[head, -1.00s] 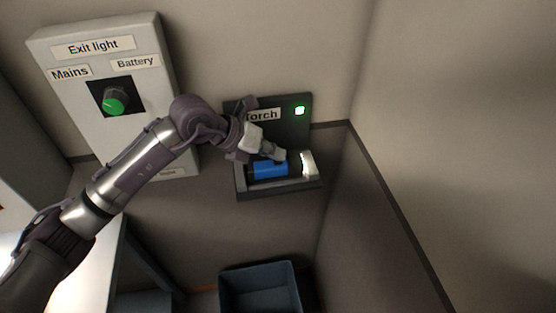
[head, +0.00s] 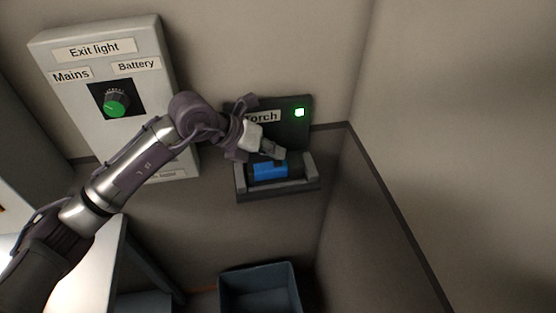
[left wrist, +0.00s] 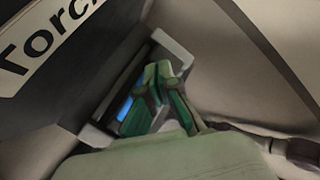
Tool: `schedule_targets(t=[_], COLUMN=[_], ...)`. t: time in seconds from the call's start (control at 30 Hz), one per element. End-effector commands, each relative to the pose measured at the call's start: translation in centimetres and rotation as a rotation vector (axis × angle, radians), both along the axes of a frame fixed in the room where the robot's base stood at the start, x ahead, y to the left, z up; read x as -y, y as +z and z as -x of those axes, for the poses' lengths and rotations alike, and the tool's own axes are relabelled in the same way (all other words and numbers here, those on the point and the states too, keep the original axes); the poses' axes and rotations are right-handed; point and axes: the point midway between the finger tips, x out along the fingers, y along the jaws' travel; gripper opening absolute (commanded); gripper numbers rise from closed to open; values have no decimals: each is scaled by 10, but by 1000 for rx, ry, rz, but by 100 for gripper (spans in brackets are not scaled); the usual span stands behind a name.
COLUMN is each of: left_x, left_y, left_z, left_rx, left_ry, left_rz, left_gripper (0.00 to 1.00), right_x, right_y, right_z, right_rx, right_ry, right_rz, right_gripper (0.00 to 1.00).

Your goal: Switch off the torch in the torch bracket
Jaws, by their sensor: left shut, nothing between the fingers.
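The torch's right end is dark. My left gripper (head: 278,153) is shut and empty, with its fingertips at the top of the torch; I cannot tell if they touch it. In the left wrist view the shut fingers (left wrist: 155,98) stand over the bracket and hide much of the torch, and a strip of blue (left wrist: 126,106) shows beside them. My right gripper is not in view.
A grey box (head: 105,50) labelled Exit light, with a green knob (head: 115,104), is on the wall at left. A blue-grey open bin (head: 260,284) stands below the bracket. The wall at right is bare.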

Motion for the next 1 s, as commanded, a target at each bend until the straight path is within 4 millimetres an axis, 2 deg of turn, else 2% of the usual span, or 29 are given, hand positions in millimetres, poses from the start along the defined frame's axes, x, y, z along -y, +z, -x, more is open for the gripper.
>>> schedule_targets(t=[0.27, 0.8, 1.0], left_x=[0, 0, 0], left_y=[8, 59, 60], left_z=[0, 0, 0], left_rx=[0, 2, 0], left_ry=[0, 0, 1], left_rz=[0, -1, -1], left_gripper=[0, 0, 0], right_x=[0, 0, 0], right_y=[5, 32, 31], right_z=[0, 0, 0], right_rx=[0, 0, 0], right_ry=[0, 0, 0], right_rz=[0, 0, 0], right_gripper=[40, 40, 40])
